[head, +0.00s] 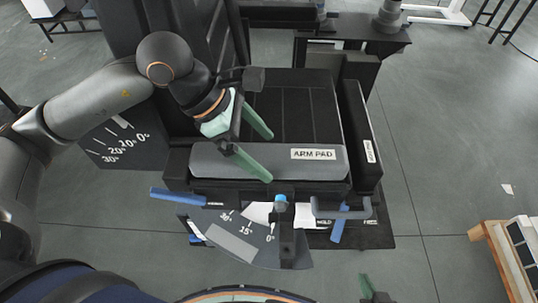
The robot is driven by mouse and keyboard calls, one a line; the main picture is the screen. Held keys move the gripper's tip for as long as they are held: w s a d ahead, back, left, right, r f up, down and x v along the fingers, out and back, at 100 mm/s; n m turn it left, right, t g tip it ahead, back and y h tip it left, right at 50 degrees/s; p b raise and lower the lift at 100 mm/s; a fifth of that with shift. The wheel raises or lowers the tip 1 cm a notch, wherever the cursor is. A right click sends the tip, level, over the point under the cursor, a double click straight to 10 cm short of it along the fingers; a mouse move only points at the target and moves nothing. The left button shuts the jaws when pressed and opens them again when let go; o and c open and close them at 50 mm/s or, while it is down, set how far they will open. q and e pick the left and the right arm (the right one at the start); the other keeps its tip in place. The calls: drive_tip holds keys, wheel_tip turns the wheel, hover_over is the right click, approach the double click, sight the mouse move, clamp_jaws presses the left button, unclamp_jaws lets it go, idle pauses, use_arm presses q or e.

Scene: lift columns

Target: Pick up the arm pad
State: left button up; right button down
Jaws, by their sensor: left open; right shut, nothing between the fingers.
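The arm pad (305,170) is a long grey bar with a white "ARM PAD" label, lying across the front of the black seat-like platform in the head view. My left gripper (271,158) is open, its two green fingers pointing right. One finger is over the platform behind the pad and the other crosses over the pad's middle. I cannot tell whether the fingers touch the pad. My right gripper (366,288) shows only in part at the bottom edge, shut and well apart from the pad.
A black side rail (362,140) with a white label stands right of the pad. In front are blue handles (178,196), a grey bent handle (342,211) and an angle-scale plate (232,243). A wooden-framed rack (505,262) is at lower right. Open grey floor lies to the right.

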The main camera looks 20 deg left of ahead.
use_arm(q)
drive_tip(key=shift+x, duration=1.2)
drive_tip(key=shift+r, duration=0.1)
drive_tip(key=c, duration=1.5)
drive_tip(key=shift+r, duration=0.15)
drive_tip(key=shift+r, duration=0.25)
wheel_tip(320, 180, up, 2)
drive_tip(key=shift+w+r+b, duration=0.1)
drive_tip(key=shift+b, duration=0.35)
drive_tip(key=v, duration=0.6)
drive_tip(key=shift+s+a+b, duration=0.35)
drive_tip(key=shift+s+a, duration=0.05)
drive_tip(key=shift+a, duration=0.05)
drive_tip(key=shift+s+a+r+b, duration=0.35)
drive_tip(key=shift+s+a+r, duration=0.45)
drive_tip(key=shift+a, duration=0.65)
drive_tip(key=shift+s+a+r+b, duration=0.3)
drive_tip(key=shift+s+a+r, duration=0.3)
drive_tip(key=shift+a+r, duration=0.65)
drive_tip(key=shift+s+a+r+b, duration=0.35)
drive_tip(key=shift+s+a+r, duration=0.4)
drive_tip(key=shift+a, duration=0.9)
